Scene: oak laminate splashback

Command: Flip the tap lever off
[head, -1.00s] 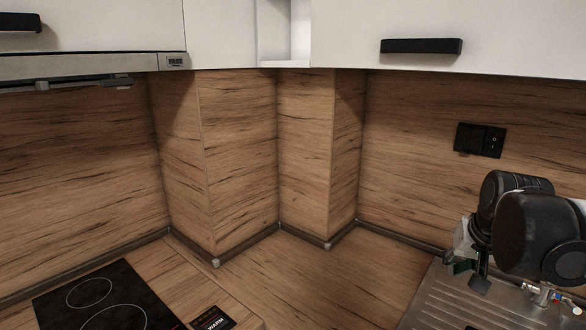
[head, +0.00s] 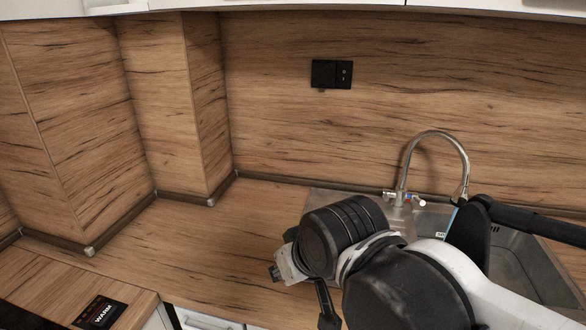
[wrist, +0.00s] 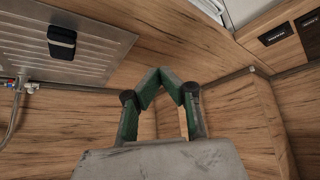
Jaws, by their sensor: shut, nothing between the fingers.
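The chrome tap (head: 402,196) stands at the back edge of the steel sink, its curved spout arching to the right. Small side handles with red and blue marks show at its base; I cannot tell which way the lever is set. In the wrist view the tap (wrist: 22,88) is at the far left edge, partly cut off. My gripper (wrist: 160,75) is shut and empty, its green-sided fingers meeting in a point, apart from the tap. In the head view my gripper (head: 287,263) is left of and in front of the tap, over the counter; its fingertips are hard to make out.
The sink basin (head: 530,273) is at the right, partly behind my arm. A dark block (wrist: 62,38) lies on the drainboard (wrist: 105,40). A black socket (head: 331,74) is on the wooden splashback. The counter (head: 215,232) left of the sink is clear, and a boxed-in corner juts out.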

